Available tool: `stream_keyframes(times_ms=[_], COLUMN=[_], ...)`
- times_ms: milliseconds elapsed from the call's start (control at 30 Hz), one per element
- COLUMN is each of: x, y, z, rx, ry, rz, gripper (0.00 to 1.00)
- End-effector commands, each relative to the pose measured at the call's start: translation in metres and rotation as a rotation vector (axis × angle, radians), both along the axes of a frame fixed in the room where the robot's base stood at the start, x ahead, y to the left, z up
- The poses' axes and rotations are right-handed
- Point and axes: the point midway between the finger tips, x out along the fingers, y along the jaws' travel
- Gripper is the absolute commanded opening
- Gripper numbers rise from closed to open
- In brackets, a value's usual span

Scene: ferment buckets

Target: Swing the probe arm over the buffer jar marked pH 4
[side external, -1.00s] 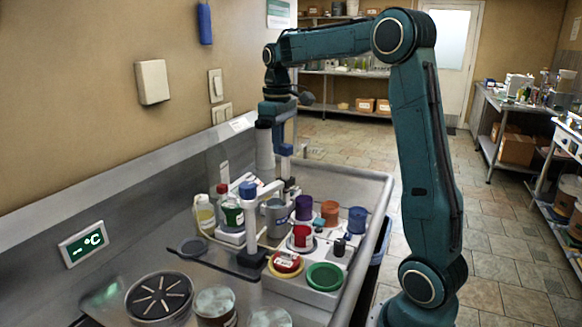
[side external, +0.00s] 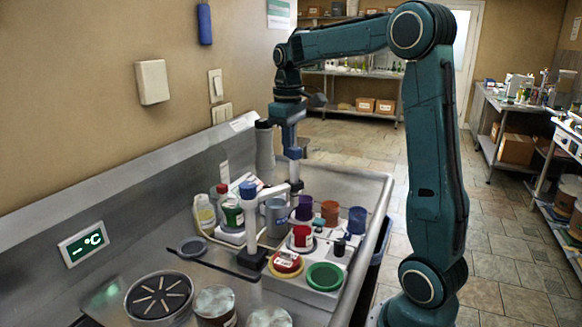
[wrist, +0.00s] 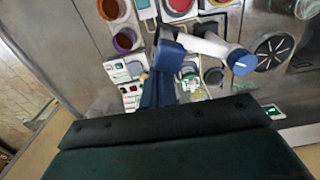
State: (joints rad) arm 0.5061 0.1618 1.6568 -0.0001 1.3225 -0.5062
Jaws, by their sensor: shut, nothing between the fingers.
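The probe arm (side external: 275,192) is a white bar on an upright post with a blue cap (side external: 248,190) and a black base (side external: 251,258). In the wrist view the probe arm (wrist: 203,42) runs from the blue-capped post toward my fingers. My gripper (side external: 293,154) is shut and empty, near the outer end of the bar; I cannot tell whether they touch. Small purple (side external: 305,206), orange (side external: 329,212), blue (side external: 357,219) and red (side external: 302,237) jars stand on a white block to the right. No pH 4 marking is legible.
A grey cup (side external: 276,216) stands below the bar. Bottles (side external: 205,214) stand left of the post. A slotted black disc (side external: 159,296) and pale-topped containers (side external: 214,304) are nearer. The wall is close on the left.

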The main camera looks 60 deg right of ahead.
Motion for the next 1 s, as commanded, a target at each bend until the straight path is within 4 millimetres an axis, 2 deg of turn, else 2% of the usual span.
stream_keyframes(times_ms=[300, 767, 1000], x=[-0.018, -0.02, -0.029], y=[0.006, 0.007, 0.012], z=[0.0, 0.0, 0.0], rx=[0.0, 0.0, 0.0], ry=[0.0, 0.0, 0.0], rz=[0.0, 0.0, 0.0], gripper=[0.0, 0.0, 0.0])
